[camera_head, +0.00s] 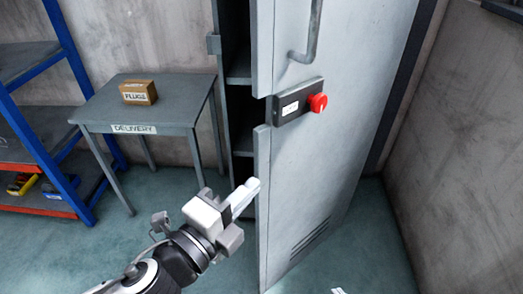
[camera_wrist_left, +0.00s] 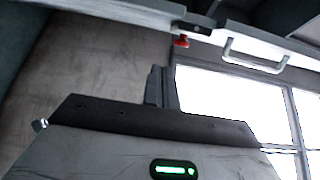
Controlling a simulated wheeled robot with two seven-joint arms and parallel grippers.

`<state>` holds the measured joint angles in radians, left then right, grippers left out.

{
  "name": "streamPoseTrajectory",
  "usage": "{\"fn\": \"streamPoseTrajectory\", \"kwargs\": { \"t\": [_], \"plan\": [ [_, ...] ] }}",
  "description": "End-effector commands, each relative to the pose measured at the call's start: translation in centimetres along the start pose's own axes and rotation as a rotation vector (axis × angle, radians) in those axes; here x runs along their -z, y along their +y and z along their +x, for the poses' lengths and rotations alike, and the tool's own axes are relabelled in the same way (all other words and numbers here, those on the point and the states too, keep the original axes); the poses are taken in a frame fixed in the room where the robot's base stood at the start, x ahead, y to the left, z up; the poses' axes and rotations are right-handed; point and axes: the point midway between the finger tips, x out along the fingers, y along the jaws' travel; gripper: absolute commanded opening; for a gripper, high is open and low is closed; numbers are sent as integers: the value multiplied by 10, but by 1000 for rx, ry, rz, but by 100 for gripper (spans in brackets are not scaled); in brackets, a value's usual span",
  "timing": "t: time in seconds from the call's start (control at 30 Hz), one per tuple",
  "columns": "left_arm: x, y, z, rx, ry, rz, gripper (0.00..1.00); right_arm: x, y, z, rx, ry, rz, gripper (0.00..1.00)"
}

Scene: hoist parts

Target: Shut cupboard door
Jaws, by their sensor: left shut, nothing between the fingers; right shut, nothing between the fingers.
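The cupboard door (camera_head: 335,160) is a tall light-grey metal panel standing open. A dark gap at its left edge shows the cupboard interior (camera_head: 238,45) with shelves. The door carries a bar handle (camera_head: 309,35) and a dark lock box with a red knob (camera_head: 318,103). In the left wrist view the handle (camera_wrist_left: 255,60) and red knob (camera_wrist_left: 181,41) show near the top. My left gripper (camera_head: 252,186) is shut and empty, its tips near the door's lower left edge. I cannot tell if they touch the door. My right gripper is not in view.
A grey table marked DELIVERY (camera_head: 180,110) with a FLUGS-like labelled box (camera_head: 139,92) stands to the left. A blue-framed shelf rack (camera_head: 65,60) is at the far left. A concrete wall (camera_head: 455,150) closes the right side. Floor left of the gripper is clear.

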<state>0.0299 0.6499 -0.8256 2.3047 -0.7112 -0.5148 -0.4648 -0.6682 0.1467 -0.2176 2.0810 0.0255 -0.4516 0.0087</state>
Motion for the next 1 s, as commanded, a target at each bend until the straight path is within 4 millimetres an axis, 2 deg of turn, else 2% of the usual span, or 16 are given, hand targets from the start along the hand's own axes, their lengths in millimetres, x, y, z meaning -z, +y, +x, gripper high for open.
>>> {"fn": "streamPoseTrajectory", "kwargs": {
  "t": [0.1,0.43,0.53,0.7,1.0],
  "plan": [
    [0,-4,22,3,-1,-4,0,5,0,-4,-2,-3,-6,0],
    [0,-3,92,1,-1,-8,0,3,2,-6,-6,-17,-17,0],
    [-18,0,94,-4,-4,-5,0,4,3,-6,-7,-15,-18,0],
    [-34,0,98,-3,-2,-8,0,7,4,-6,-9,-9,-20,0],
    [-39,1,99,-2,-1,-10,0,7,4,-6,-11,-9,-16,0]
  ]
}}
